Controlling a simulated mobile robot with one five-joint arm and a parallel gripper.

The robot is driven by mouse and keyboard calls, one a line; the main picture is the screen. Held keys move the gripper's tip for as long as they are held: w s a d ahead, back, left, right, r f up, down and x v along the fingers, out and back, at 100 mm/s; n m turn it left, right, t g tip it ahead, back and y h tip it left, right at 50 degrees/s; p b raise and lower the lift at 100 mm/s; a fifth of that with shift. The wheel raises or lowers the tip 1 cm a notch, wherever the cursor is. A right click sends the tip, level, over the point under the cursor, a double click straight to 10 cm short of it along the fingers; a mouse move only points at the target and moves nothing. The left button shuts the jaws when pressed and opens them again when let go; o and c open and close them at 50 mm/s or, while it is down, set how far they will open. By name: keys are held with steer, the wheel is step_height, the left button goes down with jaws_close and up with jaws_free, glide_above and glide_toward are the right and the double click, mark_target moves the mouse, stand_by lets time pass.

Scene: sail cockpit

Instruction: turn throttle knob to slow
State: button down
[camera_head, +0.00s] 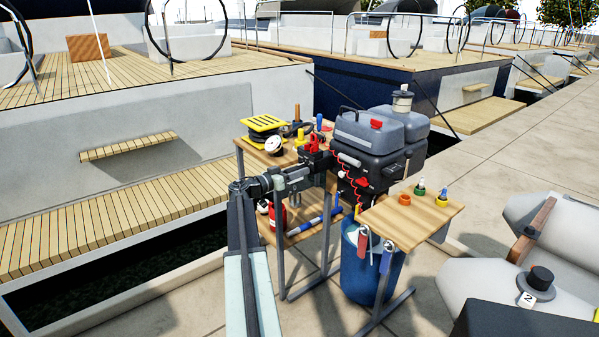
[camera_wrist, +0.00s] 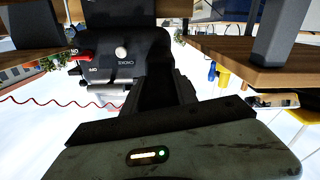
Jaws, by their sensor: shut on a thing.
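The dark outboard engine (camera_head: 376,165) stands on the stand with its grey cover on top. In the wrist view its dark panel (camera_wrist: 138,40) fills the upper middle, with a pale round knob (camera_wrist: 122,52), a red lever (camera_wrist: 82,56) and small labels that look upside down. My gripper (camera_head: 328,160) reaches the engine's left side in the head view. In the wrist view my gripper (camera_wrist: 165,88) is up against the panel, to the right of the pale knob. It is shut on a part of the panel, apparently the throttle knob, which the jaws hide. The knob's setting cannot be seen.
A wooden shelf with a yellow-topped coil (camera_head: 264,124) and a gauge (camera_head: 274,145) is behind my arm. A small wooden table (camera_head: 410,222) with coloured fittings is at right, above a blue barrel (camera_head: 360,268). A red coiled cord (camera_wrist: 50,101) hangs by the engine.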

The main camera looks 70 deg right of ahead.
steer(key=n, duration=0.6)
steer(key=shift+s+a+f, duration=0.1)
steer(key=shift+a, duration=0.1)
steer(key=shift+n, duration=0.3)
stand_by(0.3)
steer(key=c, duration=1)
jaws_free()
steer(key=shift+o, duration=0.2)
steer(key=v, duration=0.8)
steer(key=shift+d, duration=0.1)
